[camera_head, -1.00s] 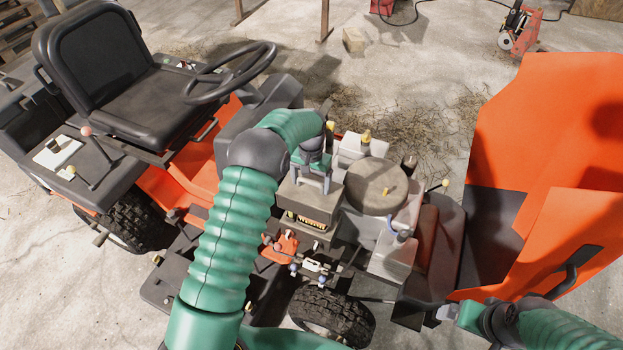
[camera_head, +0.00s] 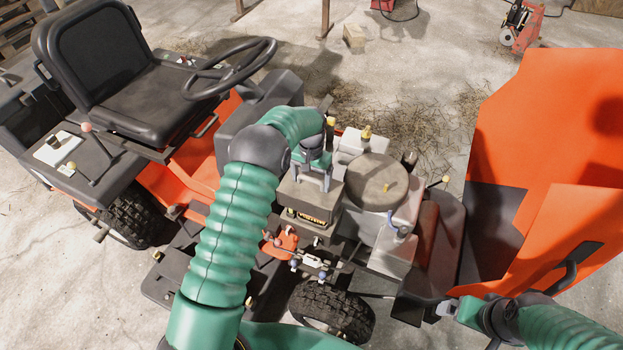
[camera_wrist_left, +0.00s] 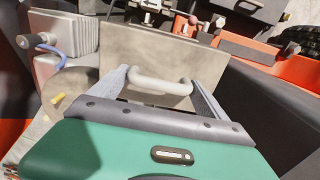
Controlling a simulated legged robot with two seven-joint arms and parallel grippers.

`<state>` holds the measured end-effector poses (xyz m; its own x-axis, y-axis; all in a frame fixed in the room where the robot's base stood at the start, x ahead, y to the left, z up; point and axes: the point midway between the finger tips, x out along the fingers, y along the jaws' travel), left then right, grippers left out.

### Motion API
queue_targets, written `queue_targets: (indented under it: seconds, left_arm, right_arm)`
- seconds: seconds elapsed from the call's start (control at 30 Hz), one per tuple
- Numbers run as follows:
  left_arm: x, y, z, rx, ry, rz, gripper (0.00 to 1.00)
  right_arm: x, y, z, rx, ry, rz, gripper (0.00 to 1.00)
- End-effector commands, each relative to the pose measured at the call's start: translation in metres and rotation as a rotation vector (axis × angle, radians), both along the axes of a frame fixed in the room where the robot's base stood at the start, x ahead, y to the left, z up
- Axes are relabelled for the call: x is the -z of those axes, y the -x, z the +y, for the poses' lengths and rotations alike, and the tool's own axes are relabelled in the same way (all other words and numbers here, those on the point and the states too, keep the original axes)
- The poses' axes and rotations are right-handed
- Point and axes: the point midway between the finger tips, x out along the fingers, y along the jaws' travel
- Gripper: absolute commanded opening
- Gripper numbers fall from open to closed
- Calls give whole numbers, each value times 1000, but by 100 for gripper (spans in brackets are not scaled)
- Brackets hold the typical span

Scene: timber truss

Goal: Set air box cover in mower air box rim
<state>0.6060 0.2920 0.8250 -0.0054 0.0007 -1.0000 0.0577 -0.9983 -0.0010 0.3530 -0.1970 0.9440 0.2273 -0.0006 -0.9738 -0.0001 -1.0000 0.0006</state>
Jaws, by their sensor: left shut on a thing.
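The air box cover (camera_head: 312,197) is a grey-brown boxy lid with a loop handle. My left gripper (camera_head: 325,178) is shut on its handle from above. In the left wrist view, the light handle (camera_wrist_left: 158,84) lies between the two fingers, with the flat cover top (camera_wrist_left: 180,55) beyond. Below the cover is the mower air box (camera_head: 308,231), with a strip of yellowish pleated filter (camera_head: 311,218) showing. The cover hides most of the rim, and I cannot tell if they touch. My right gripper (camera_head: 447,309) is by the hood's lower edge, its jaw state unclear.
The round engine top (camera_head: 376,182) and pale engine parts (camera_head: 393,250) sit close right of the cover. The raised orange hood (camera_head: 550,150) stands at right. The steering wheel (camera_head: 231,68) and seat (camera_head: 110,85) are at left. A front tyre (camera_head: 332,310) is below.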

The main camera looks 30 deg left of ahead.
Motion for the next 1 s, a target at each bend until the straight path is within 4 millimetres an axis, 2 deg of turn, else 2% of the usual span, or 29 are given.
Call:
queue_targets:
  seconds: [0.57,1.0]
  left_arm:
    - [0,0,0,0,0,0,14]
    - [13,0,0,0,0,0,14]
  right_arm:
    - [-2,0,0,0,0,0,92]
    - [5,0,0,0,0,0,92]
